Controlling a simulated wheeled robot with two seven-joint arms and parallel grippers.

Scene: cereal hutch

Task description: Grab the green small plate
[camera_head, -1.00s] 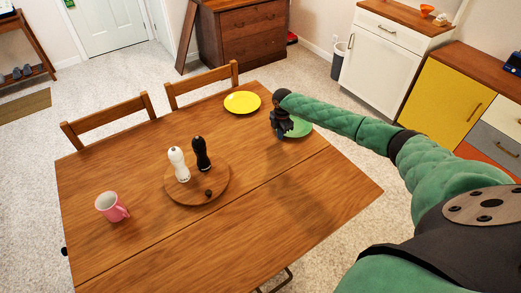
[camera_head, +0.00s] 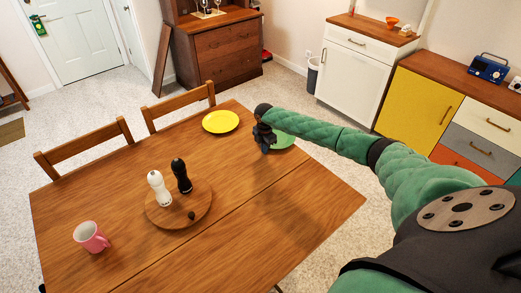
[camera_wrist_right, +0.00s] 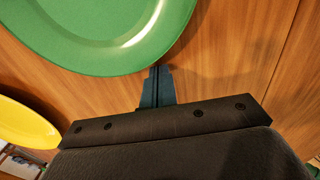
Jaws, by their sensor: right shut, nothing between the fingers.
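The small green plate (camera_head: 283,141) lies on the wooden table (camera_head: 262,214), near its far right side. My right arm and gripper hide part of it in the head view. My right gripper (camera_head: 265,148) is over the table at the plate's left side. In the right wrist view the green plate (camera_wrist_right: 100,30) fills the upper left, and the shut, empty fingers (camera_wrist_right: 157,78) are at its lower rim. I cannot tell whether they touch it. My left gripper is not in view.
A yellow plate (camera_head: 221,121) lies left of the green one. A round wooden board (camera_head: 180,215) carries a white shaker (camera_head: 159,188) and a black shaker (camera_head: 181,175). A pink mug (camera_head: 90,237) stands at the near left. The table's near right part is clear.

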